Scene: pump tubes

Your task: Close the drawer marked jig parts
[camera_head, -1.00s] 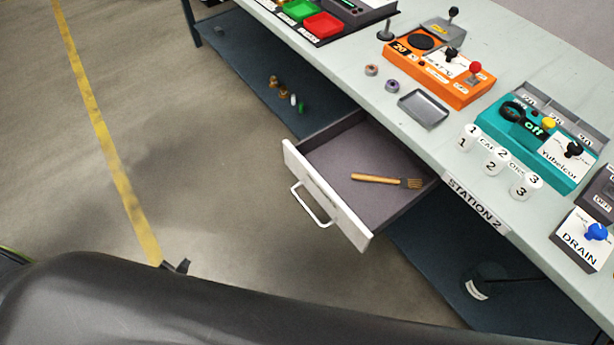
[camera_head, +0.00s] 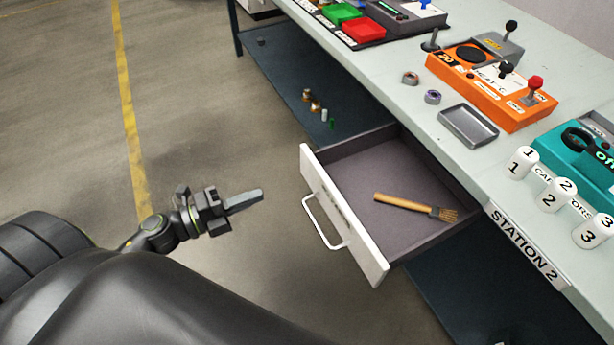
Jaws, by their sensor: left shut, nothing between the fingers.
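The drawer (camera_head: 340,213) is pulled well out from under the bench. It has a white front panel, a white bar handle (camera_head: 322,222) and dark grey sides. Its label is too small and slanted to read. A brush (camera_head: 415,206) with a wooden handle lies on the drawer floor. My left gripper (camera_head: 258,196) is shut and empty. It hangs over the floor to the left of the drawer, with its fingers pointing toward the front panel and a gap between them and the handle. My right gripper is not in view.
The bench top (camera_head: 420,120) carries an orange heater unit (camera_head: 490,92), a grey tray (camera_head: 468,125), white numbered cylinders (camera_head: 556,195) and a teal unit (camera_head: 590,150). A lower shelf (camera_head: 280,75) holds small bottles (camera_head: 313,103). The floor left of the drawer is clear.

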